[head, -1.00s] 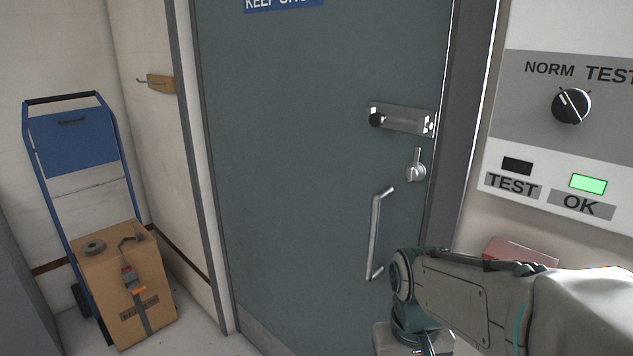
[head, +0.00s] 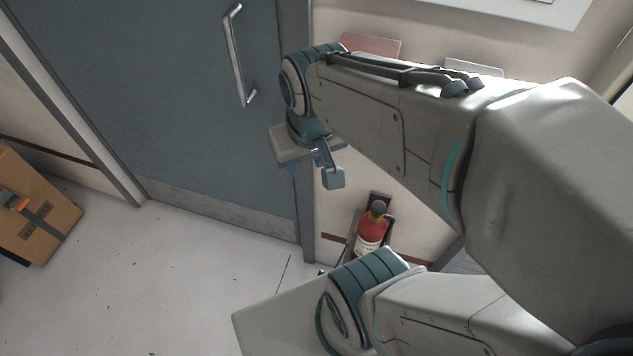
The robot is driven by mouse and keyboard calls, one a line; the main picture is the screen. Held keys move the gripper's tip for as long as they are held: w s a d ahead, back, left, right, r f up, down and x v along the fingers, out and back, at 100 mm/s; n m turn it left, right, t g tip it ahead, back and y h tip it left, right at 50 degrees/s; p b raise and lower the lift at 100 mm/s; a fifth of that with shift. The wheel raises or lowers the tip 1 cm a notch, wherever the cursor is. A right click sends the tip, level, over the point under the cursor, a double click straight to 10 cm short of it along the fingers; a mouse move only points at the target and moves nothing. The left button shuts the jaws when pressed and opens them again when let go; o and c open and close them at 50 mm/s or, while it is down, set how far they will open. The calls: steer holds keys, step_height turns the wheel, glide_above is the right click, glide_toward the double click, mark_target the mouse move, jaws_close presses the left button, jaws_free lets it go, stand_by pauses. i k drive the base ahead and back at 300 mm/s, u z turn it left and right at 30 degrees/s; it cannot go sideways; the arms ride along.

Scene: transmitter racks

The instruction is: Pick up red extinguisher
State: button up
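The red extinguisher (head: 371,232) stands upright against the cream wall, just right of the door frame, low near the floor. It has a dark top and a pale label. My arm links hide its lower part. My gripper (head: 333,178) hangs below the end of my upper arm link, in front of the wall. In the picture it is above and left of the extinguisher and apart from it. Only part of the gripper shows, and I cannot tell whether its fingers are open.
The grey-blue door (head: 170,100) with a metal handle (head: 236,55) is shut at the left. A strapped cardboard box (head: 40,215) stands at the far left. The pale floor (head: 190,255) before the door is clear. A reddish box (head: 371,46) is on the wall behind my arm.

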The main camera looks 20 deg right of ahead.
mark_target(373, 231)
steer(key=z, duration=3.25)
steer(key=k, duration=0.95)
steer(key=u, duration=0.95)
steer(key=i, duration=0.4)
steer(key=z, duration=0.25)
